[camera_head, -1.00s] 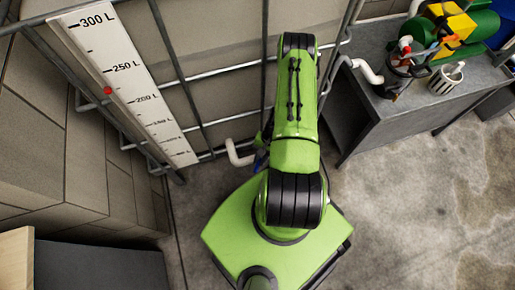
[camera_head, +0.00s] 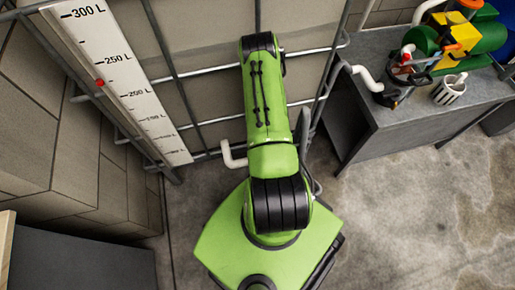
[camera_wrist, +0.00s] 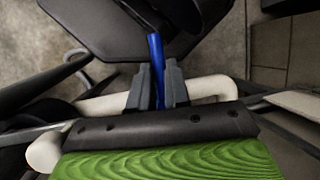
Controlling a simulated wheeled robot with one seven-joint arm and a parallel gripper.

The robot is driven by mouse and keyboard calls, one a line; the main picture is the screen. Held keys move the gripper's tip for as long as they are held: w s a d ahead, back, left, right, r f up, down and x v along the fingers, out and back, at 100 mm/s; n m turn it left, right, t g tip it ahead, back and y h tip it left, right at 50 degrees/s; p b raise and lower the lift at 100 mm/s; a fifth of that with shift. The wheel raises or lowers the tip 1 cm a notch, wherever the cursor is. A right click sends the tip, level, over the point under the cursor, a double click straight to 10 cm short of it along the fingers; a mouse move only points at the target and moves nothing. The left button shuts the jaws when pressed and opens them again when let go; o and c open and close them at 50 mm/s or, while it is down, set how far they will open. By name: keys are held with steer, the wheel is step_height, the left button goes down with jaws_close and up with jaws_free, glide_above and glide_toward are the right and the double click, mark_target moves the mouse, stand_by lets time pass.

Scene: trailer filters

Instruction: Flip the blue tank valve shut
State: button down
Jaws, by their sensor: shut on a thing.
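The blue valve handle (camera_wrist: 155,48) shows in the wrist view as a narrow blue bar running up from between my fingers. My gripper (camera_wrist: 158,78) is shut on it, one grey finger on each side. A white pipe (camera_wrist: 212,88) runs behind the fingers in the wrist view. In the head view, the bent white pipe (camera_head: 232,156) shows low at the tank (camera_head: 205,60), just left of my green arm. My arm hides the blue handle and my gripper there. The valve body cannot be made out.
A metal cage (camera_head: 168,55) surrounds the tank, with a white litre scale (camera_head: 122,85) at left. Concrete floor (camera_head: 410,215) at lower right is open.

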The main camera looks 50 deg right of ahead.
stand_by(0.4)
steer(key=c, duration=1.1)
jaws_free()
step_height(320, 180, up, 10)
steer(key=p, duration=0.3)
steer(key=shift+p, duration=0.4)
steer(key=shift+s, duration=0.15)
